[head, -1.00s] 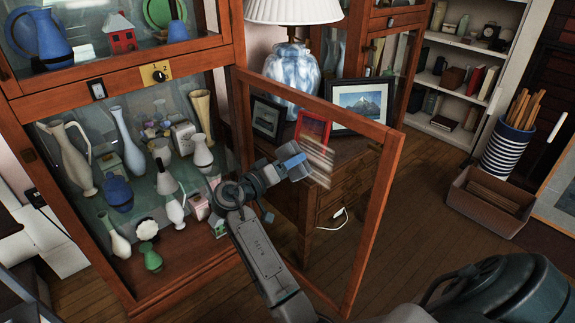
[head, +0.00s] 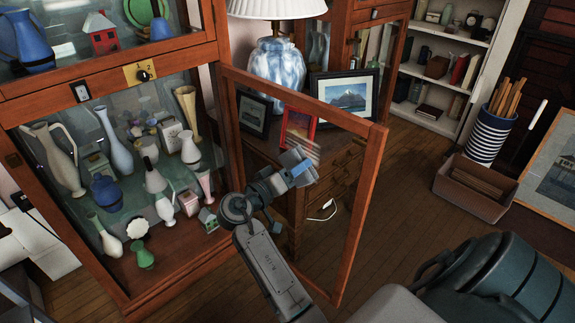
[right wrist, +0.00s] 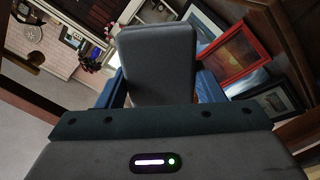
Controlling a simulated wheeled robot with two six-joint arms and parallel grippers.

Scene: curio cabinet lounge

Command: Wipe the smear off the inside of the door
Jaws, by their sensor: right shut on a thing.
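The cabinet's glass door (head: 368,190) stands swung open, with its wooden frame around clear glass. A smear of pale streaks (head: 313,152) shows on the glass, partly covered by my right gripper in the head view. My right gripper (head: 291,166) is in front of the glass at the smear's lower left edge. It is shut on a grey pad (right wrist: 157,65), which stands between its blue fingers in the right wrist view. I cannot tell whether the pad touches the glass. My left gripper is not in view.
The open cabinet (head: 180,285) at left holds several vases and small ornaments close to my right arm. Behind the door stand a blue-white lamp (head: 277,75) and picture frames (head: 345,95) on a wooden chest. A brown box (head: 470,195) sits on the floor at right.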

